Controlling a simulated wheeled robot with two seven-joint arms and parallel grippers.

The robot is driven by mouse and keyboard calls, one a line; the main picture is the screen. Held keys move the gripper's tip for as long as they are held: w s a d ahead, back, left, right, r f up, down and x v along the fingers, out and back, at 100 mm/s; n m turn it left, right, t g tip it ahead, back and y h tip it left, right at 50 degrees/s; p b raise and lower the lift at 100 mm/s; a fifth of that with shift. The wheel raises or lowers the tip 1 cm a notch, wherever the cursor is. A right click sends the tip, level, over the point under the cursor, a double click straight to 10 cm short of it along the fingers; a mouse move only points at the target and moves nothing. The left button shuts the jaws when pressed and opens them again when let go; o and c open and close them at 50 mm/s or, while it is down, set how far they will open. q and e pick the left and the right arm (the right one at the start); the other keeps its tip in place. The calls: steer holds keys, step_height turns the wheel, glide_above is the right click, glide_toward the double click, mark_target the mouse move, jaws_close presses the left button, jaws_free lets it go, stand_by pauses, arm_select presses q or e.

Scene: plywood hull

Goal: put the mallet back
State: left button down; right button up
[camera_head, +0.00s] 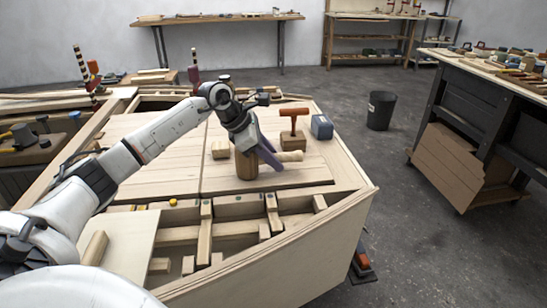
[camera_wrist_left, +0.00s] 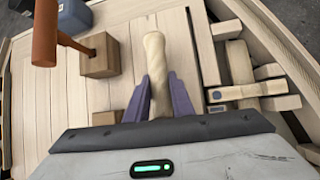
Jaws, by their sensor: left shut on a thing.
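My left gripper (camera_head: 272,158) is over the right part of the plywood deck, its purple fingers shut on the pale handle of the mallet (camera_head: 291,156). The handle lies roughly level and points right. A brown wooden block (camera_head: 246,166), apparently the mallet's head, shows left of the fingers. In the left wrist view the handle (camera_wrist_left: 154,50) sticks out between the fingers (camera_wrist_left: 158,97); the head end is hidden there. Whether the mallet touches the deck I cannot tell. My right gripper is not in view.
An orange T-shaped tool (camera_head: 294,112) stands in a wooden block (camera_head: 291,141) behind the mallet. A blue-grey container (camera_head: 322,127) is right of it, a small pale block (camera_head: 220,149) left. Open framed bays (camera_head: 235,229) lie in front. The deck's left part (camera_head: 165,170) is clear.

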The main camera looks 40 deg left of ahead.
arm_select(q)
steer(key=shift+f, duration=0.1)
stand_by(0.3)
steer(key=c, duration=1.5)
jaws_free()
steer(key=shift+o, duration=0.2)
steer(key=v, duration=1)
steer(key=shift+s, duration=0.1)
